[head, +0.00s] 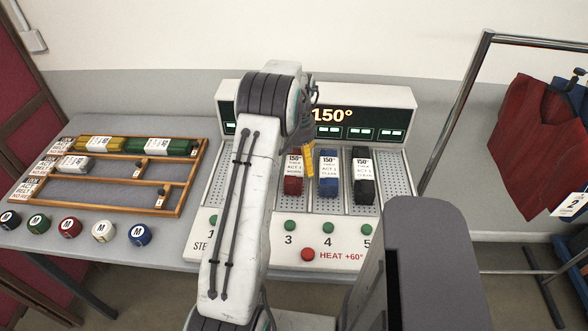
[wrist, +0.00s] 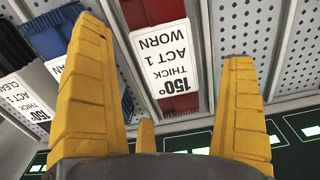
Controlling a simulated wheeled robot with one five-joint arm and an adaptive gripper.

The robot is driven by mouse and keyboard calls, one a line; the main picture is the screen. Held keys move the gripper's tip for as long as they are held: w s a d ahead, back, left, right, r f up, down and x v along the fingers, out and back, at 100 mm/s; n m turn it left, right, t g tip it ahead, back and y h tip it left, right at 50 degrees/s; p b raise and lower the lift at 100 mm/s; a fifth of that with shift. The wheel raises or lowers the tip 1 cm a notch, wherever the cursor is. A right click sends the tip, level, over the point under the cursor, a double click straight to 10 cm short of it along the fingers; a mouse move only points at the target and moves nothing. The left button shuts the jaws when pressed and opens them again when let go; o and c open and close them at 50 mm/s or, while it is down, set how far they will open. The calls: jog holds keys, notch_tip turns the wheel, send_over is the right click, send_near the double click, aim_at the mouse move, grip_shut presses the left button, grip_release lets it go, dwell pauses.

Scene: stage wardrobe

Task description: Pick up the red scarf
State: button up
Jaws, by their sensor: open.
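The red scarf (head: 293,185) lies folded in a perforated slot of the white steamer (head: 345,258), behind the green button marked 3. Its white tag reads 150°, thick, act 1, worn. In the wrist view the scarf (wrist: 181,104) shows between my yellow fingers, with the tag across it. My gripper (wrist: 164,48) is open and empty, apart from the scarf as far as I can see. In the head view one yellow finger of my gripper (head: 308,160) shows just right of the scarf; my arm hides the steamer's left slots.
A blue scarf (head: 328,187) and a black scarf (head: 363,190) lie in the slots to the right. A wooden tray (head: 105,198) with yellow, green and white rolls stands left. Several round M pieces line the table's front. A garment rack (head: 455,110) stands right.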

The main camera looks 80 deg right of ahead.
aim_at(299, 165)
jog(key=shift+s+a+f+p, duration=0.15)
jog(key=shift+f+p, duration=0.25)
jog(key=shift+f, duration=1.7)
jog(key=c, duration=1.3)
jog(key=shift+o, duration=0.2)
jog(key=shift+r, duration=0.1)
